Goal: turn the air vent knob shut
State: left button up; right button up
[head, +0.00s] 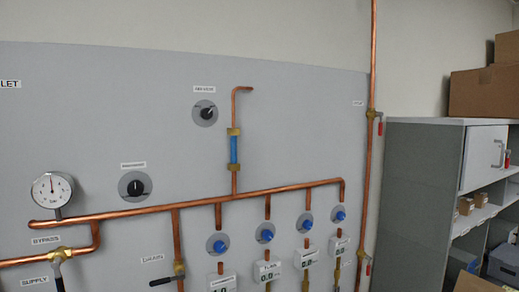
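A grey panel (110,110) carries copper pipes and two black knobs on round grey plates. The smaller knob (205,113) sits high on the panel, left of the upright pipe with a blue section. Its pointer is tilted, and the small label (204,89) above it is too blurred to read surely; it may be the air vent knob. The larger black knob (135,186) sits lower left, its white mark about upright, under another label (133,165) too small to read. Neither of my grippers is in view, and nothing touches either knob.
A round gauge (52,189) is at the left. A long copper pipe (190,203) runs below the knobs, with several blue knobs (217,243) beneath. A tall pipe (373,60) with a red-handled valve and a grey shelf unit (418,180) with boxes stand right.

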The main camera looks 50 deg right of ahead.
aim_at(206, 112)
jog(key=z, duration=1.5)
